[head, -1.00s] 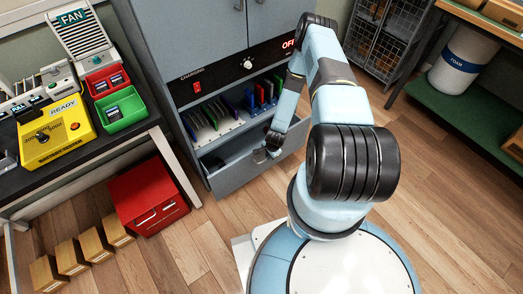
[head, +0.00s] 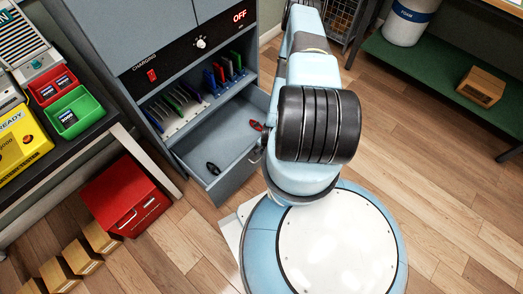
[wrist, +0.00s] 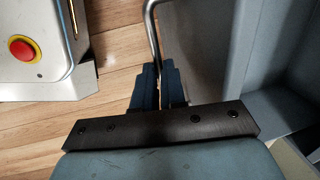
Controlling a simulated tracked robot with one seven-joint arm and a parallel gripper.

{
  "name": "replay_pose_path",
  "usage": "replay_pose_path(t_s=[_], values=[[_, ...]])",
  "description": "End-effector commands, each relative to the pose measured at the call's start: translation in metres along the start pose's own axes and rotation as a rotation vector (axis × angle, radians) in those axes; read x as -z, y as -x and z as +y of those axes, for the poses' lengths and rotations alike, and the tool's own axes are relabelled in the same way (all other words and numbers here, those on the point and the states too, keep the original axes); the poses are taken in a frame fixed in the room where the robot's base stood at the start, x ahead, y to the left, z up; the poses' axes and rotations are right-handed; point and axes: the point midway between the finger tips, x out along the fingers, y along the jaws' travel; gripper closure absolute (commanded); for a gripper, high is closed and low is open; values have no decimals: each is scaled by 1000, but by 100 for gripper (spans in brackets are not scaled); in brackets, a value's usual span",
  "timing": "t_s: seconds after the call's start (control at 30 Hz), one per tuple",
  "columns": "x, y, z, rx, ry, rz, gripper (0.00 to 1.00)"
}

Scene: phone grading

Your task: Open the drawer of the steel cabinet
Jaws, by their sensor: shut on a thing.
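The steel cabinet (head: 130,40) stands at the back left in the head view. Its bottom drawer (head: 233,178) is pulled well out, showing a grey interior with a black item (head: 212,168) and a red item (head: 256,126) in it. In the wrist view, the fingers of my gripper (wrist: 158,85) are closed around the thin metal bar handle (wrist: 151,30), beside the grey drawer front (wrist: 190,40). In the head view, my arm hides most of the gripper and handle.
A red box (head: 128,195) sits on the floor left of the drawer, near the bench with green (head: 75,116) and red bins (head: 52,87). Upright thin devices fill the charging shelf (head: 178,112) above the drawer.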

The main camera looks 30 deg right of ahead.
Motion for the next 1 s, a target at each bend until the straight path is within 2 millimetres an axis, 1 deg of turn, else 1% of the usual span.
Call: replay_pose_path(t_s=[0.27, 0.3, 0.57, 0.83, 0.93, 1.0], values=[[1, 0, 0, 0, 0, 3, 100], [1, 0, 0, 1, 0, 3, 89], [1, 0, 0, 1, 0, 1, 64], [1, 1, 0, 0, 0, 1, 64], [1, 7, -1, 1, 0, 1, 64], [1, 16, -1, 1, 0, 1, 64]])
